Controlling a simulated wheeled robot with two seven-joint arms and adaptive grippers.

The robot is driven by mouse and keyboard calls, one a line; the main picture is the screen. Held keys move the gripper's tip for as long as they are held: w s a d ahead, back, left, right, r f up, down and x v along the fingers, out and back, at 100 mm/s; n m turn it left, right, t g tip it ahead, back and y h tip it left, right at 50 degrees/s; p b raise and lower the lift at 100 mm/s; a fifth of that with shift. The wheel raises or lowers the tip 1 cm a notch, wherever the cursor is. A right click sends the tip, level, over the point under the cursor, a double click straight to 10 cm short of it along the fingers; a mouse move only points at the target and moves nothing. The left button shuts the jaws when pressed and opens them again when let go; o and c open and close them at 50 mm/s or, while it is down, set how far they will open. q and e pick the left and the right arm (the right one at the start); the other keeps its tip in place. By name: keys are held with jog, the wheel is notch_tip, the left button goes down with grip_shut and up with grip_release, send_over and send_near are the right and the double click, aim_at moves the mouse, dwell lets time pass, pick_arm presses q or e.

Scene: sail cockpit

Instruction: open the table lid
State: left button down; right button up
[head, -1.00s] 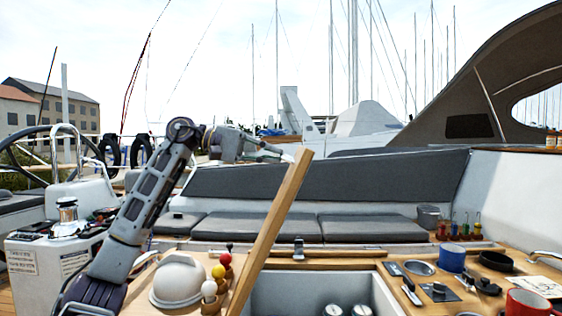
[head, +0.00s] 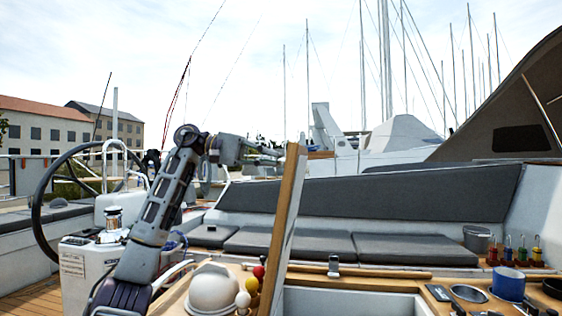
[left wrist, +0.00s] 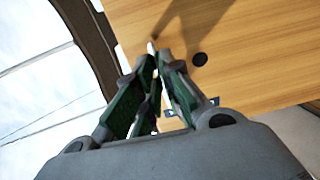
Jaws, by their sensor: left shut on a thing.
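The table lid (head: 287,215) is a wooden panel standing steeply, almost upright, at the left side of the table's open well (head: 350,302). The lid's broad wooden face (left wrist: 250,50) fills the upper right of the left wrist view, with a dark round spot on it. My left gripper (head: 277,154) is at the lid's top edge in the head view. Its fingers (left wrist: 158,60) are close together at the lid in the left wrist view, shut on it; the exact contact is hard to see. My right gripper is out of view.
A white domed object (head: 213,290) and coloured balls (head: 252,284) stand left of the lid. A blue mug (head: 508,284) and a recessed ring (head: 468,293) are on the right tabletop. Grey bench cushions (head: 385,248) lie behind; a steering wheel (head: 42,210) is far left.

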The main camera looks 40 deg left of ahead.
pick_arm(q)
jog(key=shift+f+g, duration=0.3)
jog(key=shift+f, duration=0.25)
jog(key=c, duration=1.5)
grip_release()
jog(key=shift+s+a, duration=0.1)
jog(key=shift+a, duration=0.15)
jog(key=shift+c, duration=0.2)
jog(key=shift+r, duration=0.1)
jog(key=shift+r, duration=0.1)
jog(key=v, duration=1.2)
jog(key=shift+s, duration=0.1)
